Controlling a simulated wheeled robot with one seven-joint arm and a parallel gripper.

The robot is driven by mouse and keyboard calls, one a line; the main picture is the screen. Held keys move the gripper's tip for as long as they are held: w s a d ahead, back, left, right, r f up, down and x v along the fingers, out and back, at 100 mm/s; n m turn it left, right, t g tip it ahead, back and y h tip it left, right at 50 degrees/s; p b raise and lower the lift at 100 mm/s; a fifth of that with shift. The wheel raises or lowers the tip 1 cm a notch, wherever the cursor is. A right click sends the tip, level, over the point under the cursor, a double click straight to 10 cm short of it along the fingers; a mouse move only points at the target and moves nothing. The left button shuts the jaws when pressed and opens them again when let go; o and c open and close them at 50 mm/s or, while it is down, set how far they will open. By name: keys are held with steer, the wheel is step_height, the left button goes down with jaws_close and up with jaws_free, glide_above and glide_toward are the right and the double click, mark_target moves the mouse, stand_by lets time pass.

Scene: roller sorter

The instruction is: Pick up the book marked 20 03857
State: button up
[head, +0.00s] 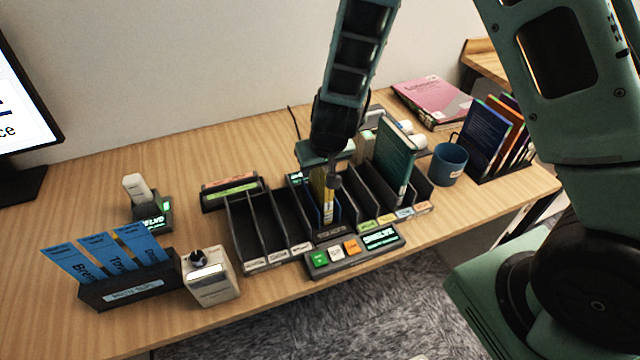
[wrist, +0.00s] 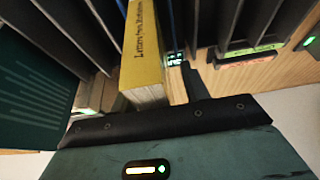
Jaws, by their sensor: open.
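A thin yellow book (head: 328,206) stands upright in a middle slot of the black sorter (head: 240,236). In the wrist view the yellow book (wrist: 142,50) shows a spine lettered "Letters from", and the rest is unclear. My gripper (head: 328,180) is open, pointing down over the yellow book, close to its top; I cannot tell whether they touch. A dark teal book (head: 394,162) stands upright in a slot to the right, and the teal book (wrist: 32,95) also fills the left of the wrist view. I cannot read the mark 20 03857 on any book.
A panel with coloured buttons (head: 350,252) sits before the sorter. A blue mug (head: 447,165), upright books (head: 485,138) and a flat pink book (head: 432,101) stand to the right. A holder with blue cards (head: 128,290) and a white device (head: 211,278) are left. Desk is free at back left.

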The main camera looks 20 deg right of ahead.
steer(key=shift+f, duration=0.2)
jaws_close()
steer(key=shift+r, duration=0.15)
